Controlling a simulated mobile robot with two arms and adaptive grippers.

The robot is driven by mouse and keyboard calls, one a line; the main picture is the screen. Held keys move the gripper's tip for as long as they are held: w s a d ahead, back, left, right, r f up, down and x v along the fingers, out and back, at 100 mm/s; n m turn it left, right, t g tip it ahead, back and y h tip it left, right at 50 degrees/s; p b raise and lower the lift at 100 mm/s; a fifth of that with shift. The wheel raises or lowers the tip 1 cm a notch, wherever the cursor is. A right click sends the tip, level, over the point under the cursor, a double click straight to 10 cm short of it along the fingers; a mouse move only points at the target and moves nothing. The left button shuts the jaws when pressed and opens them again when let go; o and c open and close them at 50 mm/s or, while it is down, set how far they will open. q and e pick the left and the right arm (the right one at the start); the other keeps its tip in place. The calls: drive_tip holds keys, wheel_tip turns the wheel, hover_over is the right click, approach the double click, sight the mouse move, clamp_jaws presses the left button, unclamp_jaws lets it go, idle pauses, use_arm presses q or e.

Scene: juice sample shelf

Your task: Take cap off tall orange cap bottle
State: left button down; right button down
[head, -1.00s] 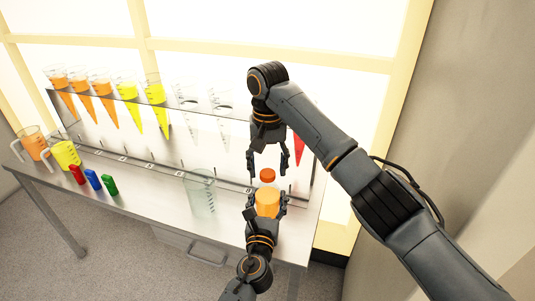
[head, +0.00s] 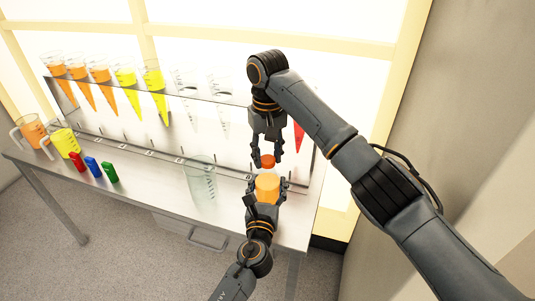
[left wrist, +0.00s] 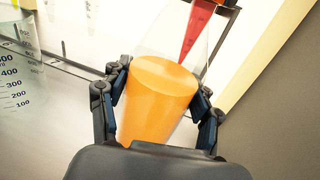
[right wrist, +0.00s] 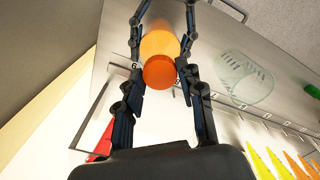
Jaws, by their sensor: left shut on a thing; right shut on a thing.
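The bottle (head: 267,188) has an orange body and a darker orange-red cap (head: 267,163). It stands upright at the right end of the table. My left gripper (head: 266,185) is shut on the bottle's body from the front; the left wrist view shows its fingers on both sides of the orange body (left wrist: 158,100). My right gripper (head: 268,160) reaches down from above and is shut on the cap, which also shows between its fingers in the right wrist view (right wrist: 159,72). The cap sits on the bottle's top. Whether the bottle touches the table is hidden.
A clear beaker (head: 200,180) stands on the table left of the bottle. A rack (head: 200,100) with several cone-shaped vessels runs behind. The table's middle is clear.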

sight(268, 159)
drive_tip(key=n, duration=0.6)
drive_tip(key=shift+r, duration=0.15)
idle(0.3)
drive_tip(key=shift+r, duration=1)
drive_tip(key=shift+r, duration=1.95)
use_arm(q)
drive_tip(key=shift+c, duration=1.1)
unclamp_jaws()
